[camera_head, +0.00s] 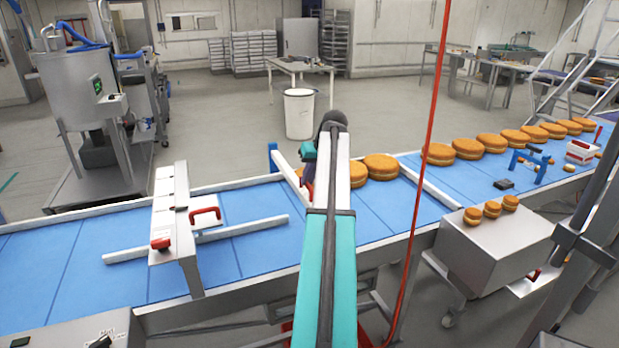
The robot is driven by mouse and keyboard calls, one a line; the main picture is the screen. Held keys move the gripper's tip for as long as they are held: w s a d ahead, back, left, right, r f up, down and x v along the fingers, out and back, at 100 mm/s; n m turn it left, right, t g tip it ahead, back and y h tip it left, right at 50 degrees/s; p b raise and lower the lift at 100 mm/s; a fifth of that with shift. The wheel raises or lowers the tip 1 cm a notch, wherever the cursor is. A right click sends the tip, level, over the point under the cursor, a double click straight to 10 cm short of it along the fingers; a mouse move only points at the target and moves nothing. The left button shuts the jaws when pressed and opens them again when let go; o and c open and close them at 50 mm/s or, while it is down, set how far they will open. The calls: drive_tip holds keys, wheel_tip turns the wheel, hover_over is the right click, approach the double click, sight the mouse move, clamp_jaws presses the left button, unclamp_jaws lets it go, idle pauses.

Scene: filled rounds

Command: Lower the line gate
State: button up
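A pale metal gate-like frame (172,215) stands across the blue conveyor (70,262) at the left. It carries a red handle (205,215) on its right side and a red knob (160,243) near its front end. I take it for the line gate, but cannot tell whether it is raised or lowered. My teal and white arm rises through the middle of the view and reaches over the belt. My gripper is hidden behind the arm's own links, so its fingers and anything in them do not show.
Large round filled cakes (438,154) line the belt right of my arm. Pale guide rails (195,238) lie on the belt. A blue stand (530,162) and small cakes on a metal box (495,245) are at the right. A red cable (424,150) hangs in front.

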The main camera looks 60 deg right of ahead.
sight(309, 205)
clamp_jaws()
drive_tip(key=shift+f, duration=0.1)
wheel_tip(309, 205, down, 11)
drive_tip(key=b, duration=0.5)
drive_tip(key=shift+s+f, duration=0.1)
drive_tip(key=shift+f, duration=0.15)
drive_tip(key=o, duration=0.6)
unclamp_jaws()
drive_tip(key=shift+d+f, duration=0.1)
drive_tip(key=shift+o, duration=0.2)
